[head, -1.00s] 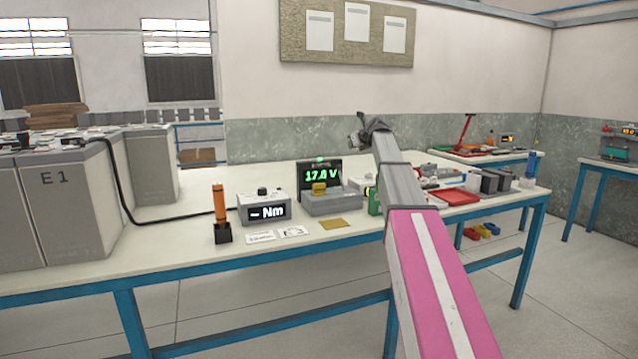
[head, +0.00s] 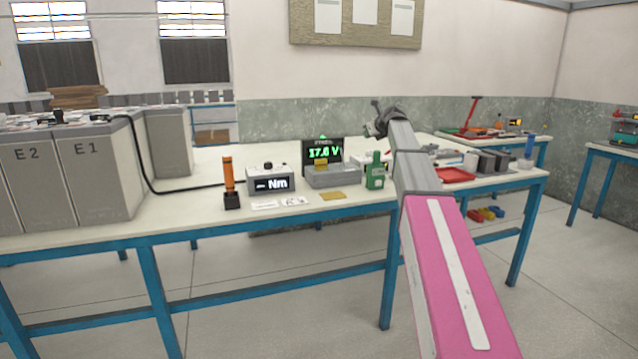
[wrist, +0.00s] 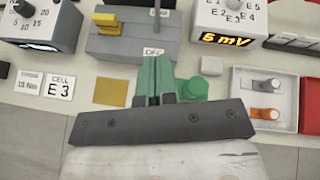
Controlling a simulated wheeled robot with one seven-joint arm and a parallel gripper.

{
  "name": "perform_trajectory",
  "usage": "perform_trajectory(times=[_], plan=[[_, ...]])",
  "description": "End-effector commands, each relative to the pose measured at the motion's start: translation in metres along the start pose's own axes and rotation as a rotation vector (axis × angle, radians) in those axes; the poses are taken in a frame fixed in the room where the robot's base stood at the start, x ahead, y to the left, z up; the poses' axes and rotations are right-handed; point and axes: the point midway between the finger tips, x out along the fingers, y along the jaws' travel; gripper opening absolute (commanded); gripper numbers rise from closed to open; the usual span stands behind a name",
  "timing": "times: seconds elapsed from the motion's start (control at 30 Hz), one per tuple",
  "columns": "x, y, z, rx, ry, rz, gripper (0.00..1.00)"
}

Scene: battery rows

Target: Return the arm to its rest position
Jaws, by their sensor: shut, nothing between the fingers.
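My arm, with a pink-and-white link and grey links, reaches out over the bench (head: 150,218) in the head view. My gripper (head: 378,118) is at its far end, a dark shape against the wall, too small to make out its fingers there. In the wrist view my gripper (wrist: 168,98) has its two short dark fingers close together, shut with nothing held. A green bottle-like object (head: 375,175) stands on the bench left of the arm. It also shows in the wrist view (wrist: 160,72), just beyond the fingers and partly hidden by them.
An orange-handled tool (head: 228,172), a Nm display box (head: 270,181) and a voltage tester (head: 332,176) stand left of the arm. A red tray (head: 456,175) and dark blocks lie right. Grey cabinets (head: 105,180) stand at left. The floor in front is clear.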

Motion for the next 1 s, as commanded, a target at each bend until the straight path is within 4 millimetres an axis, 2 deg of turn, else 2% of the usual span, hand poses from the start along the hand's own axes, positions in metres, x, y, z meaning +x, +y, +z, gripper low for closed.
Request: perform_trajectory(times=[0.27, 0.47, 0.57, 0.7, 0.77, 1.0], plan=[[0.01, 0.026, -0.057, -0.177, 0.074, 0.022, 0.0], [0.017, 0.055, -0.119, -0.387, 0.155, 0.064, 0.0], [0.019, 0.078, -0.165, -0.541, 0.212, 0.108, 0.0], [0.017, 0.117, -0.241, -0.809, 0.298, 0.206, 0.0], [0.014, 0.132, -0.27, -0.918, 0.328, 0.253, 0.0], [-0.012, 0.2, -0.39, -1.373, 0.412, 0.512, 0.0]])
